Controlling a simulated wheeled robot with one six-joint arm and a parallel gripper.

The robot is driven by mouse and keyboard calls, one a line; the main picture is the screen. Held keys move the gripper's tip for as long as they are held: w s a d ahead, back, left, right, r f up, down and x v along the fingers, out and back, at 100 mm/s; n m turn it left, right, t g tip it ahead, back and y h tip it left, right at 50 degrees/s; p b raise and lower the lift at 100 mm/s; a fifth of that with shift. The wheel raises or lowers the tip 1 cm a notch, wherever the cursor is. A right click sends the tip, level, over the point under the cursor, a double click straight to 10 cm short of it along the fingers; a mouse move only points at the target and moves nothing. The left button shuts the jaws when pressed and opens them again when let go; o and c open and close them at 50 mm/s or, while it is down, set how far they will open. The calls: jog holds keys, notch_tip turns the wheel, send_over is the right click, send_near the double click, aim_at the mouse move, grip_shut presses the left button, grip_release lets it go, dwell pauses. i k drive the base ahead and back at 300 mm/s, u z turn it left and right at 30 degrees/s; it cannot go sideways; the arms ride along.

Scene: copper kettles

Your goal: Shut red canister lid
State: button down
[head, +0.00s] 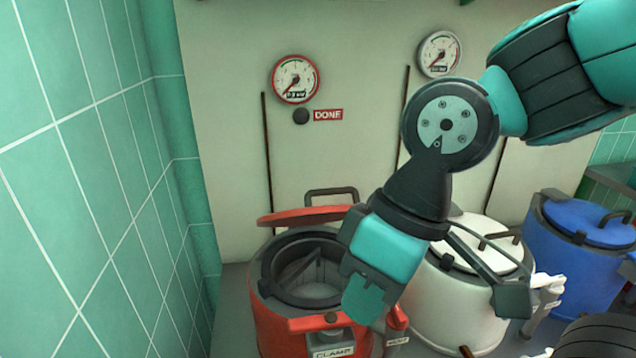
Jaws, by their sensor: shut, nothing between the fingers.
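The red canister (268,310) stands in the lower middle, its dark-rimmed mouth open and a pale inside showing. Its red lid (300,216) is raised behind the mouth, seen nearly edge-on, with a dark handle (330,193) on top. My gripper (366,306) is shut and empty. It points down at the right side of the red canister and covers part of its rim and right wall. I cannot tell whether it touches the canister.
A white canister (455,300) stands close on the right, and a blue canister (575,255) beyond it; both are lidded. A clamp label (333,353) sits at the red canister's front. A green tiled wall (80,170) bounds the left. Gauges (296,79) hang on the back panel.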

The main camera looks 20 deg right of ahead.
aim_at(309, 215)
jog(key=k, duration=1.05)
jog(key=u, duration=0.8)
jog(key=i, duration=0.8)
jog(key=z, duration=0.6)
jog(key=i, duration=0.55)
jog(key=z, duration=0.55)
